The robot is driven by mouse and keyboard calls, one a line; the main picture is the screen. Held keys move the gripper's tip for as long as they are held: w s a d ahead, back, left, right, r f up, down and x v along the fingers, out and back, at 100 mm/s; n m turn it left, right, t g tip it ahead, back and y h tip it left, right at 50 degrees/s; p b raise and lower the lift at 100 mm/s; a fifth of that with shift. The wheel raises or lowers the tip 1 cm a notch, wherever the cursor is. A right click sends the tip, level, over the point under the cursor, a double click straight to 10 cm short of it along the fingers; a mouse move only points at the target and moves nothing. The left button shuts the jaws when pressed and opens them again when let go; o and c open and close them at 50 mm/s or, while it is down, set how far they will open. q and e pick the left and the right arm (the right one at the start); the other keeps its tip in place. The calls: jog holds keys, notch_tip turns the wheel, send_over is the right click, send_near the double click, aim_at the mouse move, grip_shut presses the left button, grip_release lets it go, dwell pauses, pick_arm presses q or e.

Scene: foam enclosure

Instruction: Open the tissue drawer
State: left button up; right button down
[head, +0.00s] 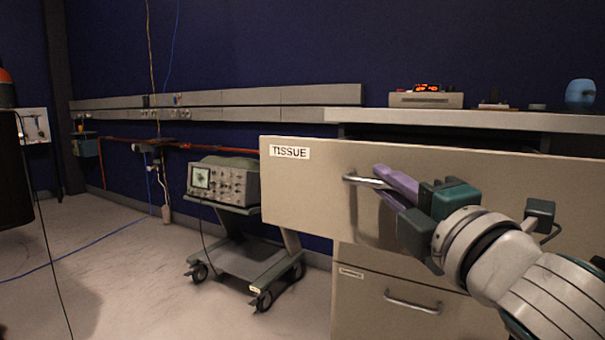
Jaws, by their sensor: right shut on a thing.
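The tissue drawer (310,200) is a beige front with a white "TISSUE" label at its upper left. It stands out from the cabinet (345,300) below the countertop, with a dark gap above its top edge. My right gripper (378,184) comes in from the right and its purple fingers are shut on the drawer's metal handle (352,179). The fingers hide part of the handle, and the arm hides part of the drawer front. The inside of the drawer cannot be seen. My left gripper is not in view.
A lower drawer with its own handle (412,303) sits beneath. A wheeled cart (245,258) carrying an oscilloscope (222,182) stands left of the cabinet. A device with a red display (427,99) and a blue object (580,94) rest on the countertop (470,119). Floor at left is mostly clear, with cables.

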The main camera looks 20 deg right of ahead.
jog(key=shift+s+a, duration=0.1)
dwell(0.3)
jog(key=c, duration=0.9)
grip_release()
jog(key=s, duration=0.3)
jog(key=s+f, duration=0.1)
jog(key=s, duration=0.6)
jog(key=shift+a+f+p, duration=0.15)
jog(key=shift+a+p, duration=0.2)
jog(key=shift+p, duration=0.05)
jog(key=shift+w, duration=0.1)
